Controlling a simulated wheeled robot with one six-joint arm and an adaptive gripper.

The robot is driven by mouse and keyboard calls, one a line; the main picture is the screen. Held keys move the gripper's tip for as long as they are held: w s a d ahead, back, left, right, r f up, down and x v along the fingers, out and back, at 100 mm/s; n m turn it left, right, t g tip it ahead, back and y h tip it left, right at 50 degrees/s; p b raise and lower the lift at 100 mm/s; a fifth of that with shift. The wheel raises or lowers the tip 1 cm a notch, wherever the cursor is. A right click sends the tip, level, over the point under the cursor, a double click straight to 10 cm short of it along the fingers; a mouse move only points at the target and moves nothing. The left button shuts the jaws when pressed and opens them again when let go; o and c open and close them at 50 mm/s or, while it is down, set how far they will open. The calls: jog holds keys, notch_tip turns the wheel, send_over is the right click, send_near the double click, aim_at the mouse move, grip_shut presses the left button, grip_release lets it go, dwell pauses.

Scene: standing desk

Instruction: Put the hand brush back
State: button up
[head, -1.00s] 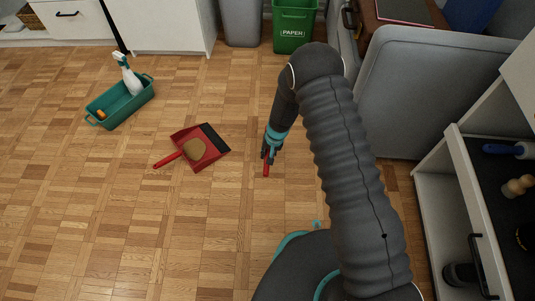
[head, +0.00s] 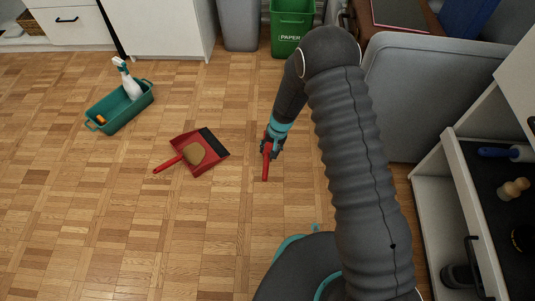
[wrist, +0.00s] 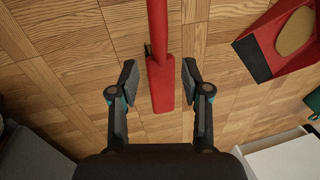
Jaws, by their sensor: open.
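The red hand brush (head: 265,168) shows at my gripper in the head view, right of the dustpan. In the wrist view its long red handle (wrist: 158,28) runs up out of the frame and its wider red end (wrist: 160,85) lies between my fingers. A small dark bit shows at its left edge; the bristles are otherwise hidden. My gripper (wrist: 158,78) is open, with one finger on each side of the brush and gaps between. It also shows in the head view (head: 272,146), pointing down. I cannot tell whether the brush lies flat on the floor.
A red dustpan (head: 184,140) with a tan oval patch or object (head: 194,153) lies on the parquet to the left. A green caddy (head: 118,116) holds a spray bottle (head: 127,82). An open drawer (head: 459,190) stands at the right. A green paper bin (head: 291,28) stands behind.

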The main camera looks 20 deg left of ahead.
jog(key=shift+w+d+r, duration=0.1)
jog(key=shift+d+r, duration=0.15)
jog(key=shift+r, duration=0.9)
jog(key=shift+d+r, duration=0.2)
jog(key=shift+r, duration=0.95)
jog(key=d+r+t, duration=0.1)
jog(key=d+r, duration=0.4)
jog(key=r, duration=0.4)
jog(key=d+r+t, duration=0.1)
jog(key=d+r, duration=0.3)
jog(key=r, duration=0.6)
jog(key=d+r, duration=0.5)
jog(key=r, duration=0.4)
jog(key=s+d+r+m+t, duration=0.1)
jog(key=s+d+r+t, duration=0.1)
jog(key=s+d+r, duration=0.75)
jog(key=s+d+r+t+h, duration=0.1)
jog(key=s+d+r, duration=0.1)
jog(key=s+d, duration=0.2)
jog(key=s+d+r+m+t+h, duration=0.1)
jog(key=s+d+r, duration=0.2)
jog(key=s, duration=0.6)
jog(key=shift+s+d+r, duration=0.15)
jog(key=shift+s+d, duration=0.15)
jog(key=shift+d, duration=0.65)
